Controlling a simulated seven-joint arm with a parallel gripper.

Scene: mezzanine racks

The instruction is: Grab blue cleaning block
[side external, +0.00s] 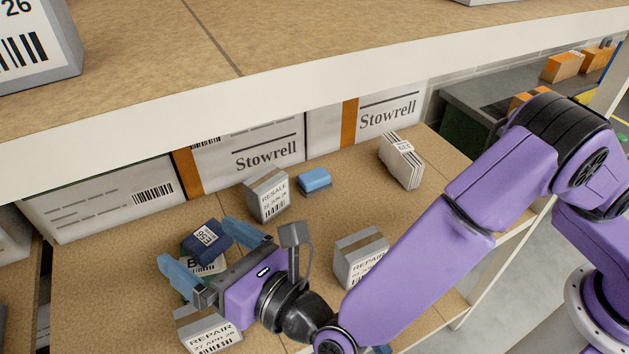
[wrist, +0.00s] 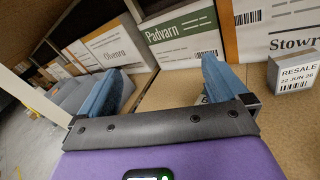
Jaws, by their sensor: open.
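A small light-blue block (side external: 314,181) lies on the shelf board in the side view, just right of the grey RESALE box, clear of my gripper. I cannot pick it out in the wrist view. My gripper (side external: 197,241), with blue fingers, is open over the left part of the shelf; both fingers also show in the wrist view (wrist: 160,75), with nothing seen gripped between them. The light-blue block is beyond and to the right of my gripper in the side view.
A dark blue labelled box (side external: 207,240) appears near my fingers, over a partly hidden labelled item. The RESALE box (side external: 267,196), REPAIR boxes (side external: 360,258) and a white stack (side external: 401,161) stand around. Stowrell cartons (side external: 250,150) line the back; an upper shelf (side external: 300,75) hangs above.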

